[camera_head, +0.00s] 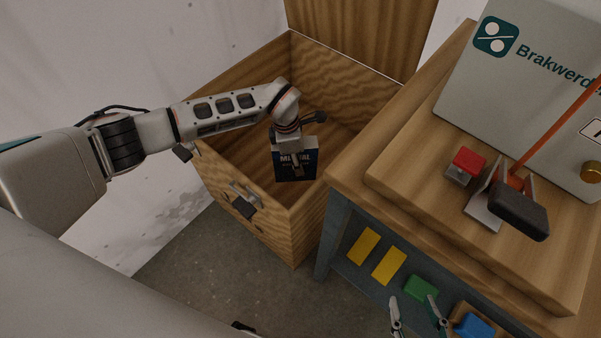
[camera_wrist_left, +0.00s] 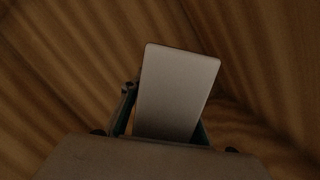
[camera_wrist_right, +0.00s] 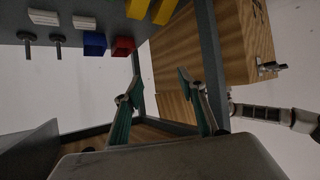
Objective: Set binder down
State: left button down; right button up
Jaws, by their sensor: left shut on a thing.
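The binder (camera_head: 283,168) is dark blue with a pale top part and the word "MANUAL" partly showing. It is inside the open wooden chest (camera_head: 225,177), upright or nearly so. My left gripper (camera_head: 297,168) reaches over the chest wall and is shut on the binder. In the left wrist view the binder (camera_wrist_left: 177,92) is a pale grey slab between the fingers, with wood around it. Whether its lower edge touches the chest floor cannot be told. My right gripper (camera_head: 418,312) is open and empty by the workbench; its spread fingers also show in the right wrist view (camera_wrist_right: 168,95).
The chest lid (camera_head: 360,35) stands open behind. The workbench (camera_head: 345,165) adjoins the chest on the right and carries a grey machine (camera_head: 530,80), a red button (camera_head: 467,162) and a lever with a black handle (camera_head: 519,215). Yellow (camera_head: 363,246), green and blue blocks lie on its lower shelf.

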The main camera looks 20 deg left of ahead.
pick_arm(q)
notch_tip(320, 180, down, 2)
jog(key=shift+s+f, duration=0.1)
jog(key=shift+f+b, duration=0.25)
jog(key=shift+b, duration=0.05)
notch_tip(320, 180, down, 3)
jog(key=shift+f+b, duration=0.15)
jog(key=shift+b, duration=0.4)
notch_tip(320, 180, down, 3)
jog(key=shift+r+b, duration=0.2)
jog(key=shift+b, duration=0.3)
jog(key=shift+w+r, duration=0.2)
jog(key=shift+f, duration=0.15)
jog(key=c, duration=1.6)
grip_release()
jog(key=shift+c, duration=0.2)
jog(key=shift+o, duration=0.6)
pick_arm(e)
jog(key=shift+w+a+r+m+t+y, duration=0.15)
jog(key=shift+w+a+r+m, duration=0.1)
jog(key=shift+a+r, duration=0.25)
jog(key=shift+w+a+r+m+t+y, duration=0.15)
jog(key=shift+a+r+m, duration=0.1)
jog(key=shift+a, duration=0.4)
